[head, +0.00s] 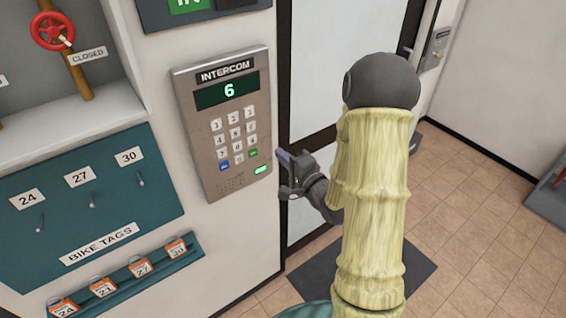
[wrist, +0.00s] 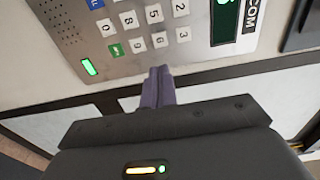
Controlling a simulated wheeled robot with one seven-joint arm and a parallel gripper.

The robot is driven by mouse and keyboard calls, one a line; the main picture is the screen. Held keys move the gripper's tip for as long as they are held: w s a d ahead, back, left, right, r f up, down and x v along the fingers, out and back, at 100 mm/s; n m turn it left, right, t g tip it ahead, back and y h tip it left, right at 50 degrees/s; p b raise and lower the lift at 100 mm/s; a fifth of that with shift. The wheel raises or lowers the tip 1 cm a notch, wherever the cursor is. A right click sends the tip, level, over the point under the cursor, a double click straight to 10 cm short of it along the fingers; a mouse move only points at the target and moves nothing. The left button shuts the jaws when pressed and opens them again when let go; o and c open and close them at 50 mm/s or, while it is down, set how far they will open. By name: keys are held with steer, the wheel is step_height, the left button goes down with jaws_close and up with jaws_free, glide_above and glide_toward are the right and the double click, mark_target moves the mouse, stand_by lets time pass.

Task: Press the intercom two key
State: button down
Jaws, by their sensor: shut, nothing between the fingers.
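The grey intercom (head: 207,158) is mounted on the wall, and its display (head: 227,91) reads a green 6. Its two key (head: 233,117) is the middle white key of the top row. In the wrist view the keypad appears turned, and the two key (wrist: 179,7) is near the top edge. My gripper (head: 284,157) is beside the intercom's right edge, level with the lower keys. Its purple fingers (wrist: 158,76) are shut and empty. In the wrist view the fingertips appear just off the panel's edge, apart from the two key.
A green light (head: 261,170) glows on the intercom's lower right. A teal bike-tag board (head: 70,205) with hooks and a rack of orange tags (head: 138,268) is to the left. A dark-framed door (head: 320,85) is behind my arm. A dark mat (head: 400,265) lies on the tiled floor.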

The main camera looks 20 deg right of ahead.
stand_by(0.5)
steer(key=shift+a+f, duration=0.1)
steer(key=s+a+f+n+g+h, duration=0.1)
steer(key=s+n+g+h, duration=0.1)
steer(key=s+n+g, duration=0.5)
steer(key=s+a+f+n+g+h, duration=0.2)
steer(key=s+n+g, duration=0.5)
steer(key=s, duration=0.4)
steer(key=shift+s+a+f+g+h, duration=0.2)
steer(key=shift+a+f+g+h, duration=0.1)
steer(key=shift+h, duration=0.5)
